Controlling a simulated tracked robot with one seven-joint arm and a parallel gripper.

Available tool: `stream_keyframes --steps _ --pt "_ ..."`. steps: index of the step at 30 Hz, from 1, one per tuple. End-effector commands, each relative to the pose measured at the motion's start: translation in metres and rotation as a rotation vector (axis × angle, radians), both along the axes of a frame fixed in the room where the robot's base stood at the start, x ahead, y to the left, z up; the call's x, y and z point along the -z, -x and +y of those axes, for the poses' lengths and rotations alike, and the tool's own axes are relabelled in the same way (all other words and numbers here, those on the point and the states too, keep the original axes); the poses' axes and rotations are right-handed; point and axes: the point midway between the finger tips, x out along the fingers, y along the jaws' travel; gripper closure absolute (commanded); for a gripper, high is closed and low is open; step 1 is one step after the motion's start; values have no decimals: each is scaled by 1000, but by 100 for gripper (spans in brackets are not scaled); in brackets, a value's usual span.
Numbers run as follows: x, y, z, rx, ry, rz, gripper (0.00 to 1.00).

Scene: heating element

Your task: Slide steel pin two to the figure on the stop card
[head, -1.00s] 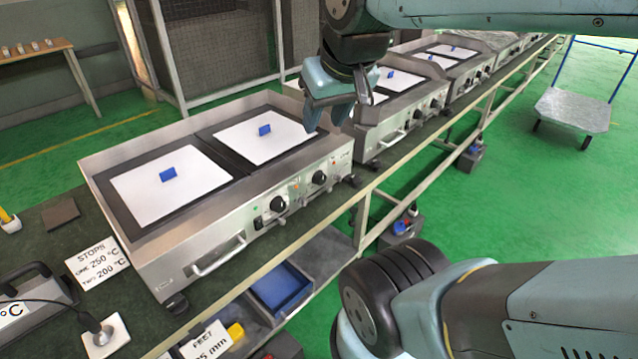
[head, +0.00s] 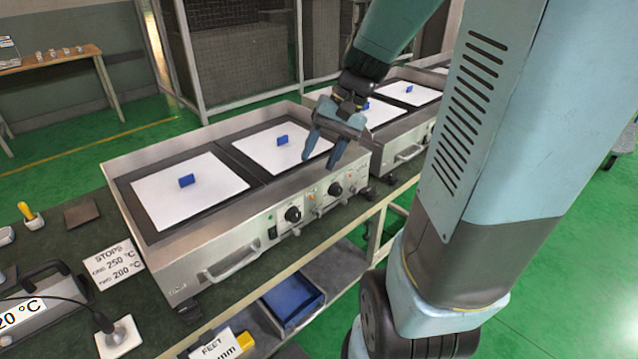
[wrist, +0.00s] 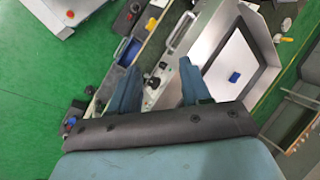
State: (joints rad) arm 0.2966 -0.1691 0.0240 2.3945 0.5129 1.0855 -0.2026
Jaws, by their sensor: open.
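The stop card (head: 116,265) lies on the bench left of the nearest griddle and reads "STOPS", one 250 °C, two 200 °C. The griddle's front panel (head: 262,232) carries two black knobs, the left knob (head: 293,214) and the right knob (head: 335,189), with small fittings around them. The steel pins are too small to tell apart. My gripper (head: 322,160) is open and empty, above the right end of the griddle near the right knob. In the wrist view my gripper (wrist: 158,88) shows its two fingers spread, with a black knob (wrist: 153,83) seen between them.
The griddle has two white plates with blue blocks (head: 187,181). More griddles (head: 410,150) stand along the bench to the right. A probe on a white pad (head: 118,338) and a temperature display (head: 22,312) are at lower left. A blue bin (head: 292,297) sits on the shelf below.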

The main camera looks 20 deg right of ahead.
Motion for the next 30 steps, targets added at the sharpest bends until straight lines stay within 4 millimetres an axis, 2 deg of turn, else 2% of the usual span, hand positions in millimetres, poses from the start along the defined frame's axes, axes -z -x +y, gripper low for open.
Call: stream_keyframes --steps 8,17,23,30 --pt "40 -39 -14 141 -236 132 53" --pt "87 -80 -41 319 -498 218 53" --pt "121 -105 -66 453 -673 246 53" --pt "170 -129 -104 635 -876 251 53"
